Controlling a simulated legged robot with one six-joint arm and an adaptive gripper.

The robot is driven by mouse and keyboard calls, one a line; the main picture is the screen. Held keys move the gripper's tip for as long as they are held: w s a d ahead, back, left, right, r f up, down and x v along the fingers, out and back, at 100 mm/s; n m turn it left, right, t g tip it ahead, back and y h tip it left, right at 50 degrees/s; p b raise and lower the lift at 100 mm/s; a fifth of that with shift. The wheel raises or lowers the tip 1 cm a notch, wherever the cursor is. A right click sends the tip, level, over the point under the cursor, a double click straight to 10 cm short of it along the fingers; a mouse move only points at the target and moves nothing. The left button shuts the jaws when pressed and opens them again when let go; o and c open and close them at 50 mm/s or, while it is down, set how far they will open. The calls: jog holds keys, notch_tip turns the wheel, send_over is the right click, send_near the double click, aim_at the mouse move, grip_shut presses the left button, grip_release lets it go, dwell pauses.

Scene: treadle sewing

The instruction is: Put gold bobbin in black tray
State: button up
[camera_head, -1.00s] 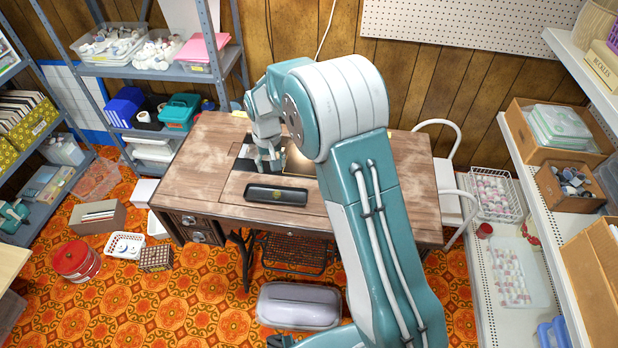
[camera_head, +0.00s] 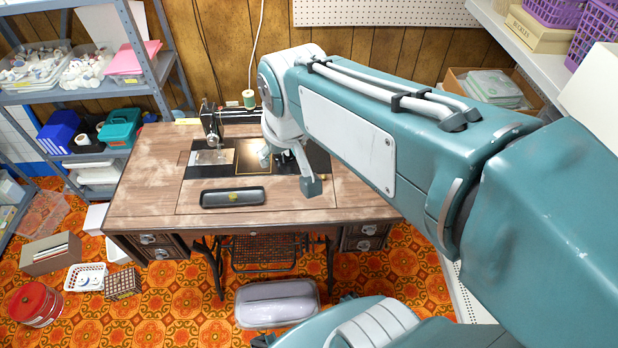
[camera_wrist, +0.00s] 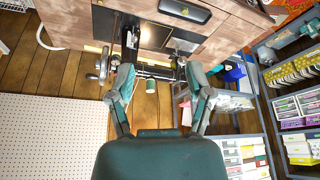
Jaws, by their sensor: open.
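The black tray (camera_head: 232,198) lies on the wooden sewing table, near its front edge. A small gold spot (camera_head: 232,196) shows in the middle of the tray. It is too small to tell whether it is the gold bobbin or a marking. The tray also shows at the top of the wrist view (camera_wrist: 172,8). My gripper (camera_head: 290,174) is above the table, to the right of the tray and apart from it. In the wrist view my gripper (camera_wrist: 159,74) is open, with nothing visible between the fingers.
The sewing machine (camera_head: 212,124) stands at the back of the table (camera_head: 140,195), with a green spool (camera_head: 248,98) on top. Shelves (camera_head: 95,95) stand at the left and a white shelf (camera_head: 520,40) at the right. The table's left part is clear.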

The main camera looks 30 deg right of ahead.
jog(key=s+d+t, duration=0.1)
jog(key=s, duration=0.7)
jog(key=shift+s+d, duration=0.3)
jog(key=shift+s, duration=0.1)
jog(key=shift+w, duration=0.1)
dwell(0.7)
